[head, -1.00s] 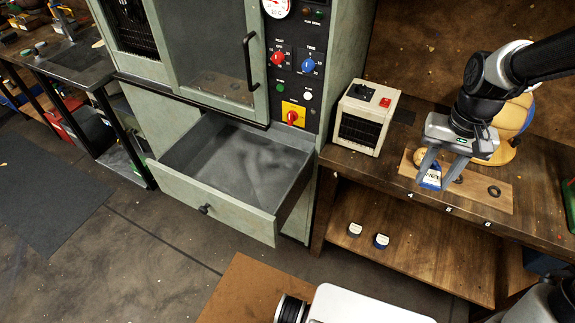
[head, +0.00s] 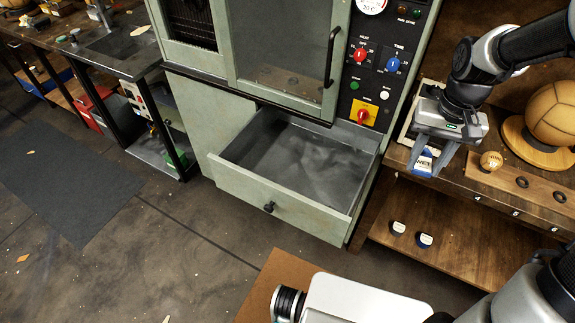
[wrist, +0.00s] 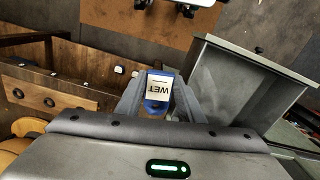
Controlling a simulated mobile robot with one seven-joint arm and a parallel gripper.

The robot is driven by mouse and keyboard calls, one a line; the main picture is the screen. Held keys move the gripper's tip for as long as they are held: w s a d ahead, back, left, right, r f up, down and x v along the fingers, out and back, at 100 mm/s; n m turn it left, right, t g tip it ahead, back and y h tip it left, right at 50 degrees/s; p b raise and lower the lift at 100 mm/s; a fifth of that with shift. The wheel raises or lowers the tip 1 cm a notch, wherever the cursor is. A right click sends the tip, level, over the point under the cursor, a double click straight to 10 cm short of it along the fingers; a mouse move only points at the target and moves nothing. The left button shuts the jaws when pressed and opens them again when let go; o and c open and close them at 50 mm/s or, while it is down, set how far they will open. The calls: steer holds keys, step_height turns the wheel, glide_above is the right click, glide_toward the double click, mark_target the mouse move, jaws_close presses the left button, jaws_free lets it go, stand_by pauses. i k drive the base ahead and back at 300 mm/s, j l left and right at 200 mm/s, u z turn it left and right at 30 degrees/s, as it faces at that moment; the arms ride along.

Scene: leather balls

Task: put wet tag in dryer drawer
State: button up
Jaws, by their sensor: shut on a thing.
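My gripper (head: 424,163) is shut on the wet tag (head: 423,161), a blue and white tag. In the wrist view the tag (wrist: 158,90) shows the word WET between my fingers. The gripper holds it in the air by the front of the wooden bench, right of the drawer. The dryer drawer (head: 290,205) is pulled open below the green dryer cabinet (head: 205,130). It is grey inside and looks empty. In the wrist view the drawer (wrist: 250,75) lies to the right of the tag, apart from it.
A leather ball (head: 555,112) sits on a round wooden stand at the bench's right. A small ball (head: 491,161) rests on a holed wooden strip. Two small round tins (head: 424,240) stand on the lower shelf. A dark mat (head: 65,180) lies on the floor at left.

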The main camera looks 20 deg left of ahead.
mark_target(298, 175)
steer(key=j, duration=0.5)
steer(key=i+j+u, duration=0.1)
steer(key=j, duration=0.45)
steer(key=i+j, duration=0.1)
steer(key=j, duration=0.4)
steer(key=i+j+u, duration=0.1)
steer(key=j, duration=0.4)
